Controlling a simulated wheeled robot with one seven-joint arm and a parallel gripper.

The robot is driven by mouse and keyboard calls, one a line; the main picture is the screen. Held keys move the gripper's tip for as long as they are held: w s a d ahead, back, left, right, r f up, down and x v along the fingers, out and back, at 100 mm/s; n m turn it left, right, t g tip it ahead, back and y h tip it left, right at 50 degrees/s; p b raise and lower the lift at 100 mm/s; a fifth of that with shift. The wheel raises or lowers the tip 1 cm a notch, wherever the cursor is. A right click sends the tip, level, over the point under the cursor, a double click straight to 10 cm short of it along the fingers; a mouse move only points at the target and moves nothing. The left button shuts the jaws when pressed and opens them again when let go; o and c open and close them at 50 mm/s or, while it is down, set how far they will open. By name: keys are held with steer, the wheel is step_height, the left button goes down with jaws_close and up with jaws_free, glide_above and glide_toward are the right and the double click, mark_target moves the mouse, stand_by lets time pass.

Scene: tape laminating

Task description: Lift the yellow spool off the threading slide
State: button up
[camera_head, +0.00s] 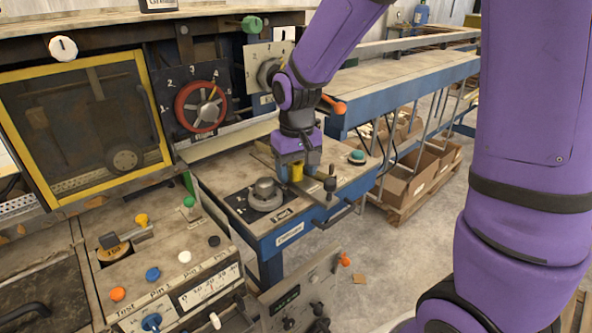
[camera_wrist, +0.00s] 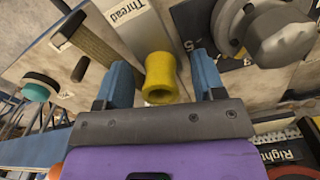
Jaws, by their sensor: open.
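The yellow spool (camera_wrist: 160,80) stands between my gripper's two blue fingers in the wrist view, with a visible space on each side. My gripper (camera_wrist: 161,62) is open around it and points down. In the head view, the spool (camera_head: 296,173) shows just below my gripper (camera_head: 292,165), over the blue-edged bench. The pale threading slide (camera_wrist: 143,32), marked "Thread", runs behind the spool. The spool's contact with the slide is hidden.
A grey round fixture (camera_head: 264,194) is on the bench left of my gripper. A teal-topped button (camera_head: 357,157) is to the right. A dark handle (camera_head: 335,214) juts from the bench's front. The wrist view shows a dark rod (camera_wrist: 80,68) left of the fingers.

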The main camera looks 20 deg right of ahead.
steer(key=shift+c, duration=0.3)
steer(key=c, duration=0.9)
steer(key=shift+c, duration=0.2)
step_height(320, 180, up, 10)
steer(key=shift+r, duration=0.1)
